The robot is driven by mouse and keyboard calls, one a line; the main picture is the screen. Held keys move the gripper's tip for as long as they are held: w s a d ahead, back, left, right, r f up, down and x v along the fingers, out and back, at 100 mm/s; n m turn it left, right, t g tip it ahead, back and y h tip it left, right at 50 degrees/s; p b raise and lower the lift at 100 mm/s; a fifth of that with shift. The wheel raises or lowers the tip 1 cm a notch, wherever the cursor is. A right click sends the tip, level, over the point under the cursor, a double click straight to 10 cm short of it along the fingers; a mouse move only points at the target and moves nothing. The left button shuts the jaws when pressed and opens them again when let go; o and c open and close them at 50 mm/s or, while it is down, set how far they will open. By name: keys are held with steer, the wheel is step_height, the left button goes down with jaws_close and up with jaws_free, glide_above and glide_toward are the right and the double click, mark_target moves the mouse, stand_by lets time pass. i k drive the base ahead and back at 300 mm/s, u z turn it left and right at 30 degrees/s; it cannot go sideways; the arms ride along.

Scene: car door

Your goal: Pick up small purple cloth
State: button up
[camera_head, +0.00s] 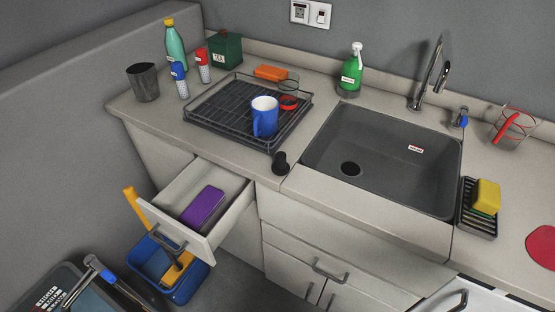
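The small purple cloth (203,206) lies in the open drawer (228,217) below the counter, left of the sink. It looks like a flat, folded rectangular block, set at an angle on the pale drawer floor. Its upper face is uncovered. The drawer is pulled out and has a metal handle on its front. My gripper is not in view.
A blue bin (190,291) with orange-handled things stands under the drawer. A dark crate (60,285) with tools is at bottom left. On the counter, a blue mug (265,117) stands on the drying rack (215,118). The sink (385,155) looks empty.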

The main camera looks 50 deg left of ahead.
mark_target(196, 215)
steer(key=z, duration=1.2)
steer(key=i, duration=0.65)
steer(key=u, duration=4.35)
steer(key=i, duration=0.5)
steer(key=u, duration=0.05)
steer(key=k, duration=0.5)
steer(key=u, duration=1.05)
steer(key=i, duration=0.15)
